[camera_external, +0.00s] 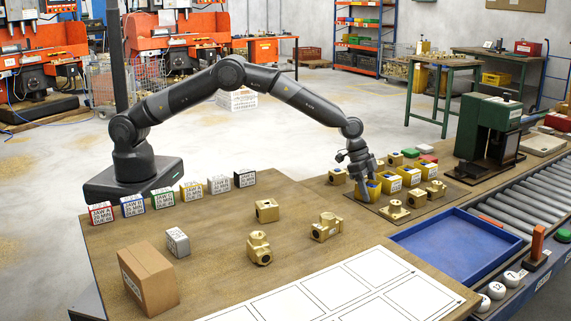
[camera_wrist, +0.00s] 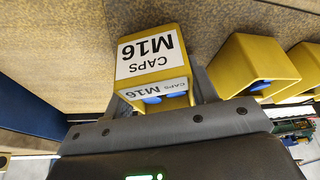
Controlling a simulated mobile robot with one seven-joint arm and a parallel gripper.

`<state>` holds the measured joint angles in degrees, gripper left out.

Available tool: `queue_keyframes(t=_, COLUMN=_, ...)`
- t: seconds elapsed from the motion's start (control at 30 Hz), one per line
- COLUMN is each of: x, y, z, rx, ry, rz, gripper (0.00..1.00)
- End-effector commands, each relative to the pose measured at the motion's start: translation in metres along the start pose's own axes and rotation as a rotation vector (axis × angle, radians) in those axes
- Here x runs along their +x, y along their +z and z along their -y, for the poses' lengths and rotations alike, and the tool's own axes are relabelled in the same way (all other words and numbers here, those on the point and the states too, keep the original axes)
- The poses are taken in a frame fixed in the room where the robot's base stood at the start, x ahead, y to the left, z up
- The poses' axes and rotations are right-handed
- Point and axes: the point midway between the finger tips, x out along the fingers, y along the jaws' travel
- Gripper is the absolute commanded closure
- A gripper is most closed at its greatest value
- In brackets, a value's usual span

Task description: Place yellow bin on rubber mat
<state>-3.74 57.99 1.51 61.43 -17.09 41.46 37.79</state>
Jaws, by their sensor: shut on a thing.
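A yellow bin (camera_wrist: 150,62) with a white "CAPS M16" label is between the fingers of my gripper (camera_wrist: 158,95) in the wrist view, with blue inside it. In the external view my gripper (camera_external: 367,175) reaches down to this bin (camera_external: 374,192), the leftmost in a row of yellow bins. The dark rubber mat (camera_external: 421,208) lies on the wooden table around the row. The held bin is at the mat's left part; I cannot tell whether it touches the surface below.
Other yellow bins (camera_external: 391,184) stand close to the right, also in the wrist view (camera_wrist: 255,65). Brass parts (camera_external: 394,211) lie nearby. A blue tray (camera_external: 460,247) and roller conveyor (camera_external: 500,209) are to the right. Brass fittings (camera_external: 326,228) stand on the table; its middle has free room.

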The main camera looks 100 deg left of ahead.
Motion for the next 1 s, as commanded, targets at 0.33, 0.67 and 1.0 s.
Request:
queue_keyframes(t=0.33, x=0.000, y=0.000, z=0.000, rx=0.000, ry=0.000, rz=0.000, gripper=0.26)
queue_keyframes(t=0.67, x=-0.011, y=-0.002, z=0.000, rx=-0.001, ry=0.000, rz=0.000, gripper=0.26)
queue_keyframes(t=1.0, x=-0.076, y=-0.002, z=0.000, rx=-0.001, ry=0.000, rz=-0.002, gripper=0.26)
